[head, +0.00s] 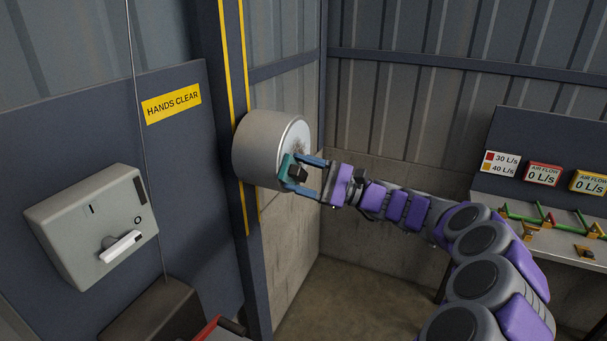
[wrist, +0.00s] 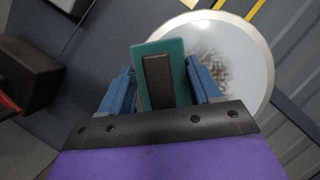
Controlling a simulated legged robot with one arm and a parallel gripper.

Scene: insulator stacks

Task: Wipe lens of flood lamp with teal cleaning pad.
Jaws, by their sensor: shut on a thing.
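The flood lamp (head: 262,146) is a grey drum on the dark post, its round lens facing right. In the wrist view the lens (wrist: 250,55) is pale with a dark brown smudge (wrist: 217,68) near its middle. My gripper (head: 296,174) is shut on the dark handle of the teal cleaning pad (head: 284,165). The pad (wrist: 144,75) is upright between the two blue fingers and overlaps the lower left part of the lens in the wrist view. In the head view it is at the lens's lower edge. I cannot tell whether it touches the glass.
A grey box with a lever handle (head: 122,246) is on the left panel, below a yellow HANDS CLEAR sign (head: 172,104). A sloped panel with air flow signs (head: 543,174) stands at the right above a bench (head: 570,245). The floor between (head: 345,300) looks clear.

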